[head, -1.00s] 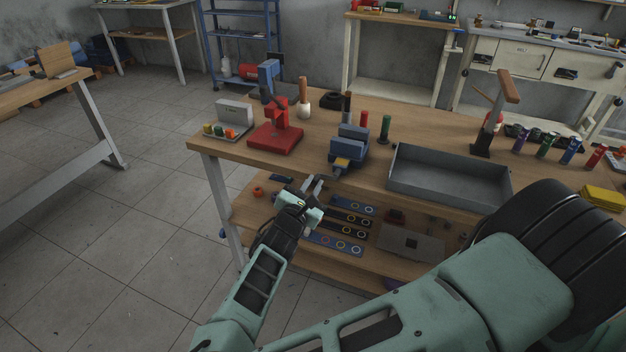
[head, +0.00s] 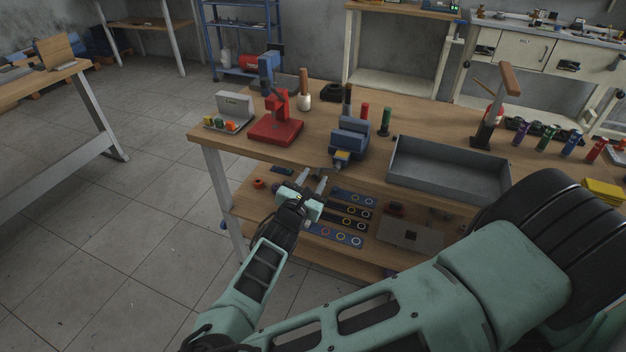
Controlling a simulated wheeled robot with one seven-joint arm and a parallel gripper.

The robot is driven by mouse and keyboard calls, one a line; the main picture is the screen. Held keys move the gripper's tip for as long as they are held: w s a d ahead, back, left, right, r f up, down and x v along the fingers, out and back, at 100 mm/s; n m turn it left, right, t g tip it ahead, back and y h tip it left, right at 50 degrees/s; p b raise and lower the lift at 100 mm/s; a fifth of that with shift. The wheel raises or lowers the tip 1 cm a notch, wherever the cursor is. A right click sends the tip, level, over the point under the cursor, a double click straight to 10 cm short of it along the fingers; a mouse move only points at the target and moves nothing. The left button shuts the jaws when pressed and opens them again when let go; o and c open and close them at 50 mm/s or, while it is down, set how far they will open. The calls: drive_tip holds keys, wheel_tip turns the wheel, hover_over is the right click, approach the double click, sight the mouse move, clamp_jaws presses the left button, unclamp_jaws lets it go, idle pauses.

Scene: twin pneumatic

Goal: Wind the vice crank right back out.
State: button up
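The blue-grey vice (head: 350,137) stands at the front edge of the wooden workbench, left of the grey tray. A small yellow part (head: 342,156) shows on its near face. The crank is too small and dark to make out clearly, and its position cannot be told. My gripper (head: 314,178) is in front of the bench edge, below and to the left of the vice. Its two fingers point up toward the bench and are spread apart, with nothing between them. It is not touching the vice.
On the workbench (head: 240,145), a red press (head: 275,130) stands left of the vice and a grey tray (head: 450,172) right of it. Green (head: 384,122) and red cylinders stand behind it. A lower shelf (head: 340,255) holding strips lies below my gripper. Floor is clear at left.

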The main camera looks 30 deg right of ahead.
drive_tip(key=shift+s, duration=0.1)
drive_tip(key=b+v, duration=0.3)
drive_tip(key=v, duration=1.4)
drive_tip(key=shift+s+a, duration=0.1)
drive_tip(key=shift+a, duration=0.05)
drive_tip(key=s+d+m+g+y, duration=0.1)
drive_tip(key=s+m+g+y, duration=0.4)
drive_tip(key=s+m+g, duration=0.45)
drive_tip(key=s+a+r+m+y, duration=0.1)
drive_tip(key=s+r+m+y, duration=0.1)
drive_tip(key=r, duration=0.4)
drive_tip(key=s+a+r+m+g+y, duration=0.1)
drive_tip(key=s+r+m+y, duration=0.1)
drive_tip(key=s+r+y, duration=0.2)
drive_tip(key=s+a+r+m+y, duration=0.2)
drive_tip(key=s+r+y, duration=0.1)
drive_tip(key=r, duration=0.6)
drive_tip(key=shift+y, duration=0.4)
